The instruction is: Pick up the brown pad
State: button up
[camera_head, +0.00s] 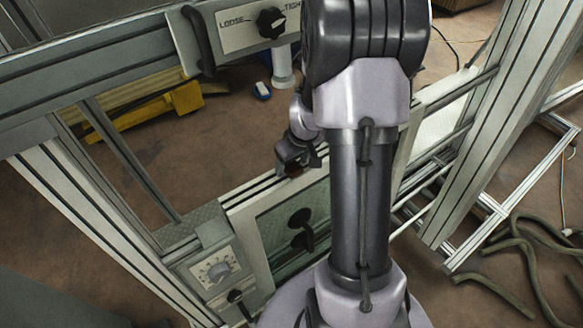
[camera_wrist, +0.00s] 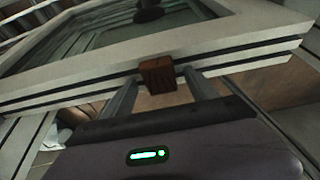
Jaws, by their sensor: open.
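The brown pad (camera_wrist: 157,74) is a small reddish-brown block at the edge of the pale frame rail in the wrist view. In the head view a small brown patch (camera_head: 293,170), probably the pad, shows at the rail's top beneath my gripper (camera_head: 297,153). In the wrist view my gripper (camera_wrist: 161,82) is open, with one grey finger on each side of the pad. I cannot tell whether the fingers touch it. My arm hides part of the rail in the head view.
A panel with a dial (camera_head: 215,271) and a black handle (camera_head: 301,228) sits below the rail. A beam with a black knob (camera_head: 271,22) crosses above. A metal post (camera_head: 500,120) stands right. Hoses (camera_head: 525,262) lie on the floor at lower right.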

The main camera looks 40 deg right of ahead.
grip_shut()
jog(key=shift+r, duration=0.15)
